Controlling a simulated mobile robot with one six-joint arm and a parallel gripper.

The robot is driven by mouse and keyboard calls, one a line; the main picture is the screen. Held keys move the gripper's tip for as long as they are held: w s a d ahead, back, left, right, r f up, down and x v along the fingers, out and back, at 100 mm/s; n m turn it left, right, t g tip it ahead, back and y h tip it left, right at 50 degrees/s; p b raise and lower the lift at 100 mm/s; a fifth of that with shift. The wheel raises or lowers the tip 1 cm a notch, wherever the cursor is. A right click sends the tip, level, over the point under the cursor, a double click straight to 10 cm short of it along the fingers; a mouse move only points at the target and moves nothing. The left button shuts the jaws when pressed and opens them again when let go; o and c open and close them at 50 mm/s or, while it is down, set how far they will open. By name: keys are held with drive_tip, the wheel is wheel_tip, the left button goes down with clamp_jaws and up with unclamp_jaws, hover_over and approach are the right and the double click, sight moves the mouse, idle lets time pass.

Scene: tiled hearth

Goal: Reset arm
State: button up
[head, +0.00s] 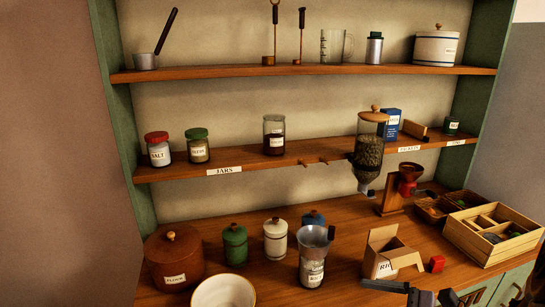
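My gripper (418,293) is partly in view at the bottom edge, right of centre, as dark parts in front of the counter. The picture cuts it off, and I cannot tell whether its fingers are open or shut. Nothing held can be made out. A small red block (437,263) shows just above these dark parts; I cannot tell whether it belongs to my gripper. An open cardboard box (391,252) with a label stands on the counter just behind and left of it.
The wooden counter (345,232) holds a brown crock (173,260), canisters (235,245), a white bowl (223,292), a metal jug (313,250), a grinder (399,188) and a divided crate (492,233). A glass dispenser (368,150) hangs at the lower shelf (300,152). Jars stand on that shelf.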

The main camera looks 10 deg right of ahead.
drive_tip(key=s+a+r+n+g+h, duration=0.2)
drive_tip(key=s+a+r+n+h, duration=0.2)
drive_tip(key=a+n, duration=0.5)
drive_tip(key=s+a+r+n+g+h, duration=0.2)
drive_tip(key=s+a+r+n, duration=0.3)
drive_tip(key=a+n, duration=0.5)
drive_tip(key=shift+s+r+h, duration=0.25)
drive_tip(key=shift+s+h, duration=0.3)
drive_tip(key=shift+h, duration=0.35)
drive_tip(key=shift+c, duration=0.4)
